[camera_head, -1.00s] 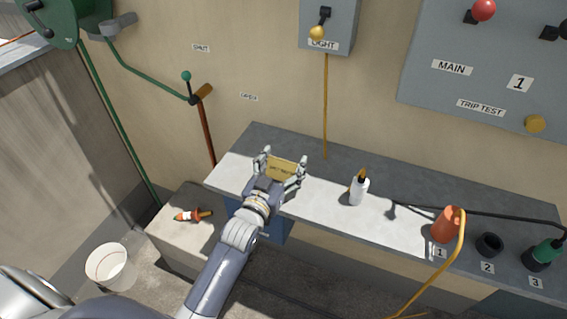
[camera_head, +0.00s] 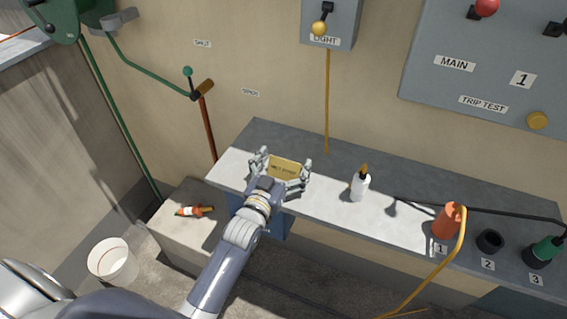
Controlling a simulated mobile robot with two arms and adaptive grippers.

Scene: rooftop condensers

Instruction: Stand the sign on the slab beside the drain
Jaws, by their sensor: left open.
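The sign (camera_head: 285,169) is a small yellow plate with dark lettering. It is on or just above the long grey bench top (camera_head: 385,172), near its left end; I cannot tell whether its lower edge rests there. My left gripper (camera_head: 283,160) is open, with one finger on each side of the sign and a gap beside it. The gripper hides the sign's lower part. I cannot make out a drain. My right gripper is not in view.
A white bottle (camera_head: 360,188) stands right of the sign. An orange plug (camera_head: 446,222), a black socket (camera_head: 490,241) and a green plug (camera_head: 546,250) are farther right. An orange-tipped tool (camera_head: 190,211) lies on a lower block. A white bucket (camera_head: 112,262) is at lower left.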

